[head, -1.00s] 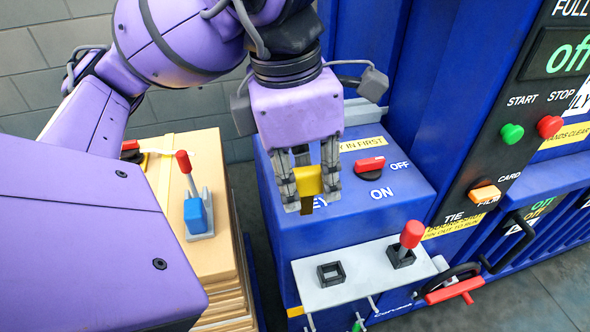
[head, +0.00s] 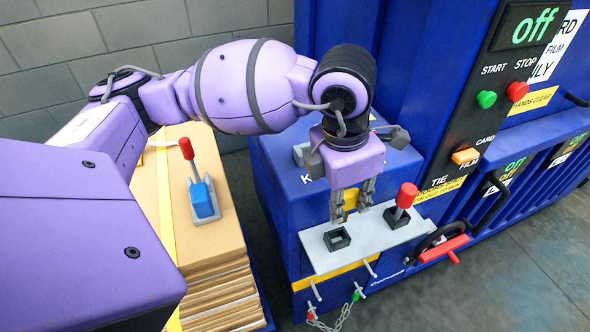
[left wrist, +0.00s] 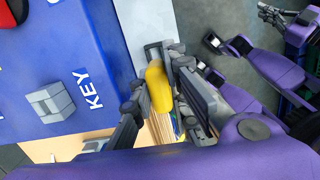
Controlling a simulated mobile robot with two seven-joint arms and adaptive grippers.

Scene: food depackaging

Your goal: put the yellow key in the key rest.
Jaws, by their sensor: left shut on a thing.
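The yellow key (head: 350,199) is between the fingers of my left gripper (head: 352,210), which is shut on it. It also shows in the left wrist view (left wrist: 158,88), between the two grey fingers.
A red-topped lever (head: 405,197) stands on the shelf (head: 375,244), right of the key rest. A red handle (head: 444,249) is beyond it. Stacked cardboard (head: 217,250) with a blue, red-handled tool (head: 202,199) is at left. A chain hangs below the shelf.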

